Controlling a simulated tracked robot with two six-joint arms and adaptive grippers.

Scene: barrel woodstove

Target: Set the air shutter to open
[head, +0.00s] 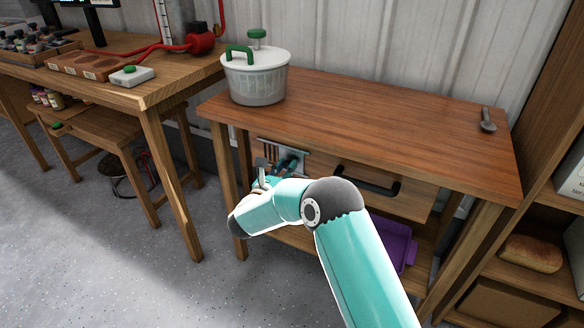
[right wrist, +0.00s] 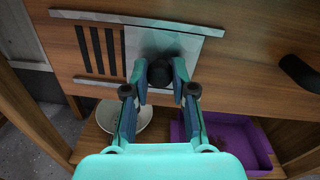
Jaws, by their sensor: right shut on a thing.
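The air shutter is a grey metal plate (right wrist: 203,42) on the wooden front under the table top, with a black knob (right wrist: 160,72). Dark upright slots (right wrist: 97,50) show uncovered to the left of the plate in the right wrist view; whether more lie behind it is hidden. In the head view the slots (head: 268,153) show above my right arm, which hides part of the shutter. My right gripper (right wrist: 160,78) is shut on the knob, one finger on each side. It also shows in the head view (head: 283,166). My left gripper is not in view.
A black handle (head: 367,181) sticks out right of the shutter. A purple tray (right wrist: 240,145) and a white bowl (right wrist: 124,115) are on the shelf below. A white pot with green handles (head: 256,78) and a spoon (head: 487,122) stand on the table top (head: 385,115).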

